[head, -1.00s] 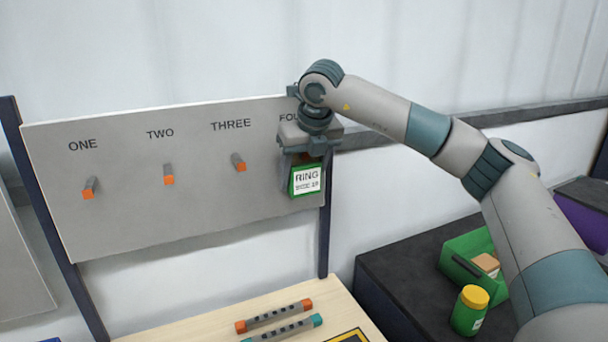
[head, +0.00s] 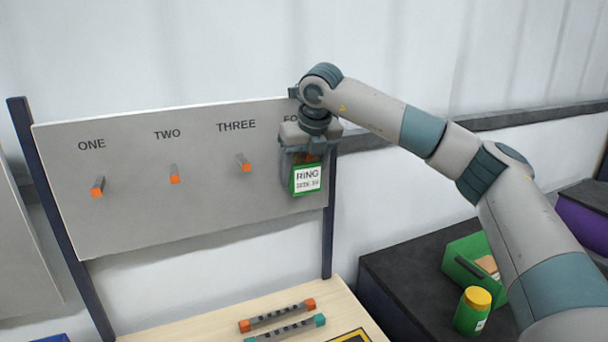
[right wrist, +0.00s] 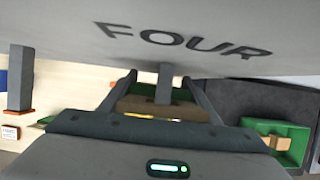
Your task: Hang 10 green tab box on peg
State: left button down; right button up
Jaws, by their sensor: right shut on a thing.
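A green box with a white label reading RING (head: 307,179) is held at the right end of the peg board (head: 200,215), under the partly covered FOUR lettering. My right gripper (head: 307,156) is shut on its top part. In the right wrist view the fingers (right wrist: 163,98) flank a brown tab (right wrist: 160,108), and the grey peg under FOUR (right wrist: 164,80) stands between them, overlapping the tab. I cannot tell whether the peg passes through the tab. Bare orange-tipped pegs show under ONE (head: 97,187), TWO (head: 174,174) and THREE (head: 244,163). My left gripper is not in view.
Below the board, a light wooden table (head: 210,328) carries an orange-ended bar (head: 278,315) and a teal-ended bar (head: 290,329). At the right, a dark counter (head: 400,275) holds a green bin (head: 463,262) and a green jar with a yellow lid (head: 472,310).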

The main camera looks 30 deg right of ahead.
jog(key=shift+w+f, duration=0.1)
jog(key=shift+w, duration=0.05)
jog(key=o, duration=1.2)
jog(key=shift+c, duration=0.2)
jog(key=shift+a, duration=0.2)
jog(key=shift+d, duration=0.15)
jog(key=shift+r, duration=0.2)
